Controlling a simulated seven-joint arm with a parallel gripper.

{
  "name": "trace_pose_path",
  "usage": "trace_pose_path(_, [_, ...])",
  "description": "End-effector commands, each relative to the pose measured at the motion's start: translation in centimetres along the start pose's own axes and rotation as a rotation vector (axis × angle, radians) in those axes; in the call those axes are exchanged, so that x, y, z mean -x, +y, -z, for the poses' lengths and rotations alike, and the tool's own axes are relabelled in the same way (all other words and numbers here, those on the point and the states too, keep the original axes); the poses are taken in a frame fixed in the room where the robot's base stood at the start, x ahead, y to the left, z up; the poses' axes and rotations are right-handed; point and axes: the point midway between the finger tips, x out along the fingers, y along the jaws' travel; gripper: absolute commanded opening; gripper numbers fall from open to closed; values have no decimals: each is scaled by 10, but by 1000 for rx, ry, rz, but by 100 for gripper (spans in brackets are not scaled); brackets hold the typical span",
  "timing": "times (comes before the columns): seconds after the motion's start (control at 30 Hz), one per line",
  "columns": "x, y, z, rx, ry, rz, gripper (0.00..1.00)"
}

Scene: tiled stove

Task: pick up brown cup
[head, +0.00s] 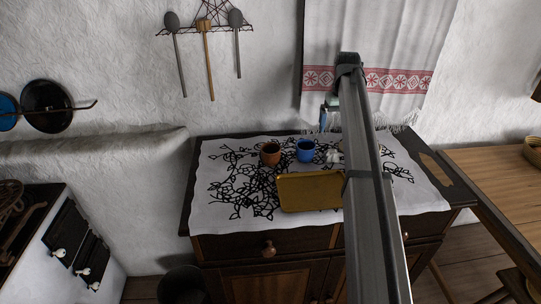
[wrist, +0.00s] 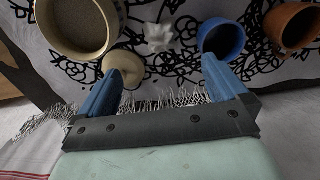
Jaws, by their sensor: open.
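The brown cup (head: 270,154) stands upright on the white patterned cloth, left of the blue cup (head: 306,151) in the head view. In the wrist view the brown cup (wrist: 293,24) is at the upper right edge, partly cut off, with its dark opening showing. My gripper (wrist: 167,64) is open, with its two blue fingers apart and nothing held between them. The brown cup lies outside the fingers, beyond the right one. In the head view the gripper is small, near the wall behind the cups, and partly hidden by my arm.
A yellow tray (head: 311,192) lies in front of the cups. The blue cup (wrist: 222,38) is near the right finger. A small white object (wrist: 159,37) and a beige vessel (wrist: 78,25) stand further left. The cloth (head: 222,196) is bare left of the brown cup.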

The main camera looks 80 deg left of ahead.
Motion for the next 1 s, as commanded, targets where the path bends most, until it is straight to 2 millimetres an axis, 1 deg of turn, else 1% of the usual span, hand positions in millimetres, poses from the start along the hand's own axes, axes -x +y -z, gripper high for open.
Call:
trace_pose_path(0.07, [0,-1,0,1,0,0,100])
trace_pose_path(0.13, [0,-8,2,8,0,0,100])
trace_pose_path(0.17, [0,-13,3,13,0,0,100])
trace_pose_path(0.23, [3,-32,6,32,3,0,100])
trace_pose_path(0.27, [4,-44,8,44,4,0,100])
trace_pose_path(0.33, [10,-74,9,74,10,-2,100])
trace_pose_path(0.37, [12,-88,5,87,14,-2,100])
trace_pose_path(0.4, [15,-107,1,106,18,-3,100])
trace_pose_path(0.47, [18,-134,-9,132,25,-3,100])
trace_pose_path(0.5, [19,-150,-17,148,30,-3,100])
trace_pose_path(0.6, [23,-188,-38,186,62,-4,100])
trace_pose_path(0.67, [25,-208,-51,199,101,-5,100])
trace_pose_path(0.7, [26,-215,-57,199,129,-5,100])
trace_pose_path(0.73, [26,-217,-60,194,151,-6,100])
trace_pose_path(0.83, [26,-219,-68,165,225,-5,100])
trace_pose_path(0.9, [26,-220,-67,138,278,-3,100])
trace_pose_path(1.0, [29,-220,-56,102,341,2,100])
